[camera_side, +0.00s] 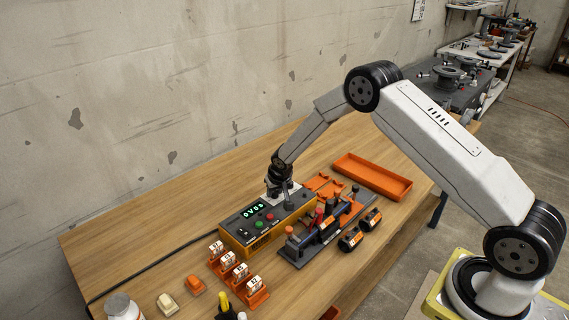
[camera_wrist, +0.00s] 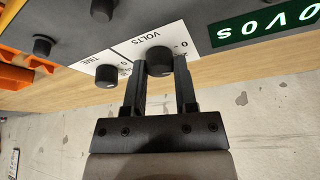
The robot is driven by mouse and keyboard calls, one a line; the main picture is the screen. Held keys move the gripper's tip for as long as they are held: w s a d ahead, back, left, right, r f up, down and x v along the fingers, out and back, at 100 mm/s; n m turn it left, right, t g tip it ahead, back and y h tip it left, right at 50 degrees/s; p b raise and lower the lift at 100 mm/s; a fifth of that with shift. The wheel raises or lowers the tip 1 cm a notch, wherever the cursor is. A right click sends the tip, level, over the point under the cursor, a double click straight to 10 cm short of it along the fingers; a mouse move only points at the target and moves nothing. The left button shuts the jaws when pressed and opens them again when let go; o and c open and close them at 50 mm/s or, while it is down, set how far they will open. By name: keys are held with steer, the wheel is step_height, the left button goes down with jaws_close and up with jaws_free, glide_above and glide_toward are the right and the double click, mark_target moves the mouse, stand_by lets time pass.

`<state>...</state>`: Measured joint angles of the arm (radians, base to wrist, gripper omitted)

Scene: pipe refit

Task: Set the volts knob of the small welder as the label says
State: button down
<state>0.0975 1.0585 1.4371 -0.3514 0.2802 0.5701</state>
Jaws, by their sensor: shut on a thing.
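The small welder (camera_side: 240,240) is an orange and grey box on the bench, with a lit green display (camera_side: 254,211) and red and green buttons. In the wrist view the display (camera_wrist: 265,28) is upside down and partly cut off. The black volts knob (camera_wrist: 159,60) stands on a white panel marked VOLTS. My gripper (camera_wrist: 160,72) is shut on it, one finger on each side. In the side view my gripper (camera_side: 280,190) is at the welder's far end and hides the knob. The time knob (camera_wrist: 106,76) is beside it, clear of the fingers. The knob's pointer setting is not readable.
A grey clamp fixture (camera_side: 292,258) stands close to the welder. Two black fittings with orange labels (camera_side: 351,239) lie beside it; their print is too small to read. Several orange holders with white pieces (camera_side: 228,259) stand in front. An orange tray (camera_side: 375,181) lies behind.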

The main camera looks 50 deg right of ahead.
mark_target(275, 204)
steer(key=shift+a+m+g+h, duration=0.1)
steer(key=shift+m+g+h, duration=0.25)
steer(key=shift+m, duration=0.75)
steer(key=shift+m+g+h, duration=0.25)
steer(key=shift+m+h, duration=0.1)
steer(key=shift+m, duration=1.05)
steer(key=shift+c, duration=2)
jaws_free()
steer(key=shift+r, duration=0.1)
steer(key=v, duration=0.7)
steer(key=shift+a+r, duration=0.15)
steer(key=shift+r, duration=0.1)
steer(key=shift+s, duration=0.1)
